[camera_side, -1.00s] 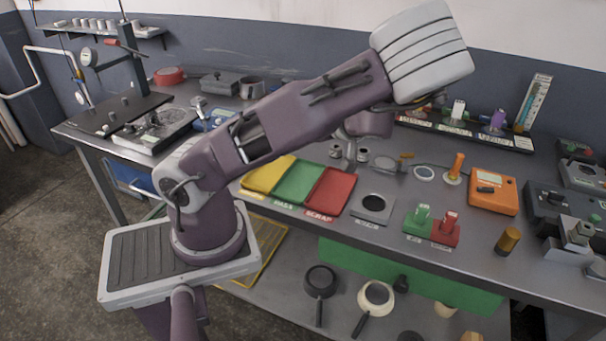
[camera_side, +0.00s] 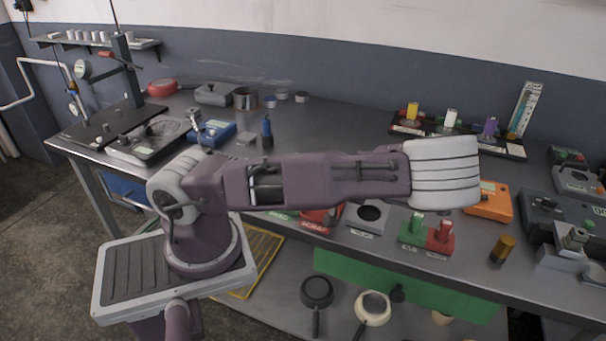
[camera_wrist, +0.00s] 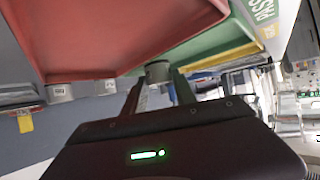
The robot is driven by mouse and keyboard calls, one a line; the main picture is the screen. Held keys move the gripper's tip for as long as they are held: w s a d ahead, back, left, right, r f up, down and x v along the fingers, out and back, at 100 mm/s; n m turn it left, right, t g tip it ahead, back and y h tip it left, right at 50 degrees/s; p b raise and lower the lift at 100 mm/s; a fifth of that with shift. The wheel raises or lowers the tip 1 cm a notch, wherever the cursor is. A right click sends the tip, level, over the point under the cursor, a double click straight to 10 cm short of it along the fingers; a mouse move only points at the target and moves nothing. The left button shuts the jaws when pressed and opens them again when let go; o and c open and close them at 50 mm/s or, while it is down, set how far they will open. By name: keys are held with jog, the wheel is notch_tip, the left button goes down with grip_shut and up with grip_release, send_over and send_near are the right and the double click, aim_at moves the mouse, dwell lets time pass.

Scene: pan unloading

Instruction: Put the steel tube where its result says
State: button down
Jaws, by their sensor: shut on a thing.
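My gripper (camera_wrist: 158,85) shows in the wrist view, its two fingers shut on a short grey steel tube (camera_wrist: 158,70). The tube's near end hides behind the fingers. In that view the tube lies against the edge of the green tray (camera_wrist: 205,45), close to the red tray (camera_wrist: 120,35); I cannot tell its height or whether it touches. A strip of the yellow tray (camera_wrist: 222,62) shows beyond the green one. In the side view my arm hides the gripper, the tube and most of the trays; the red SCRAP tray's front (camera_side: 320,224) and the green tray's front edge (camera_side: 284,215) show.
Right of the trays stand a dark-holed plate (camera_side: 369,215), a green block (camera_side: 414,230) and a red block (camera_side: 440,238). A rack (camera_side: 455,138) with coloured pieces stands at the back.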

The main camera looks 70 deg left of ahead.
jog(key=c, duration=1)
grip_release()
jog(key=shift+d+r, duration=0.1)
jog(key=shift+r, duration=0.05)
jog(key=v, duration=1.1)
jog(key=shift+d+r, duration=0.1)
jog(key=shift+d, duration=0.15)
jog(key=s+d+m+h, duration=0.1)
jog(key=d+h, duration=0.1)
jog(key=s+d+f+m+g+h, duration=0.1)
jog(key=s+d+m+h, duration=0.1)
jog(key=h, duration=0.1)
jog(key=shift+s, duration=0.25)
jog(key=s+d+r+m+t+h, duration=0.3)
jog(key=s+d+r+m, duration=0.1)
jog(key=r+m, duration=0.4)
jog(key=s+d+r+m+t+h, duration=0.4)
jog(key=r+m, duration=0.3)
jog(key=r, duration=0.2)
jog(key=shift+d+m, duration=0.4)
jog(key=shift+d, duration=0.15)
